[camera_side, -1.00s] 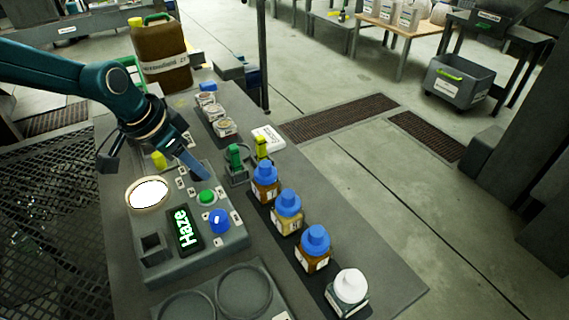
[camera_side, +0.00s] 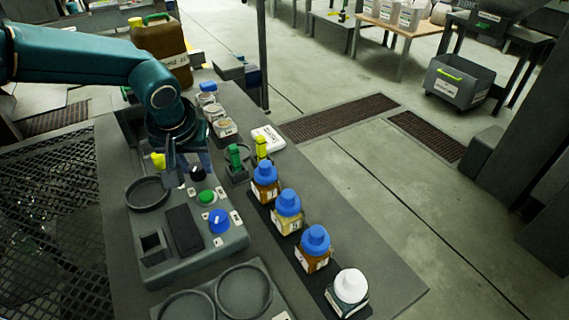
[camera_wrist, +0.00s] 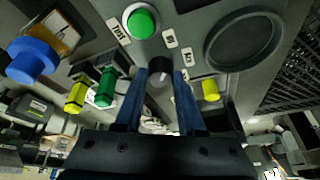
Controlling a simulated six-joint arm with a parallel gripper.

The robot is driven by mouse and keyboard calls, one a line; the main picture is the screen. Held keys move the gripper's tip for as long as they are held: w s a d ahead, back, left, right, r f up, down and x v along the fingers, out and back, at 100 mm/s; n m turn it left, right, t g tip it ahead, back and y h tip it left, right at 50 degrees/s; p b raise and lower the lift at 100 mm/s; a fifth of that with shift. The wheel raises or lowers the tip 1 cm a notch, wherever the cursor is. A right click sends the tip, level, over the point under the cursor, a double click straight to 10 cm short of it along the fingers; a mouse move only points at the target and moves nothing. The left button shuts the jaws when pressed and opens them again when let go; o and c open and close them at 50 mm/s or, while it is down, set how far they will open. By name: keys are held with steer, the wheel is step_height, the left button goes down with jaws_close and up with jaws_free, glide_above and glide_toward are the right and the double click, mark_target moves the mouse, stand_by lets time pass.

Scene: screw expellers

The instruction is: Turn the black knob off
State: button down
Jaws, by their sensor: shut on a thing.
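The black knob (camera_side: 198,173) sits at the back of the grey control panel (camera_side: 215,240), behind the green button (camera_side: 206,197). In the wrist view the knob (camera_wrist: 158,77) shows a pale mark and stands between the two blue fingers of my gripper (camera_wrist: 160,74). My gripper is shut on the knob, with a fingertip on each side. In the side view my gripper (camera_side: 187,168) comes down over the panel's back end and its fingers are partly hidden.
A blue knob (camera_side: 219,220) and a yellow knob (camera_side: 158,160) are on the same panel. Green and yellow upright pieces (camera_side: 248,152) stand close to the right. A row of bottles (camera_side: 288,212) lines the bench's right side. A brown canister (camera_side: 163,50) stands behind.

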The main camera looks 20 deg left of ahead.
steer(key=shift+n, duration=0.7)
steer(key=shift+y, duration=0.3)
steer(key=c, duration=0.5)
jaws_free()
steer(key=shift+v, duration=2.55)
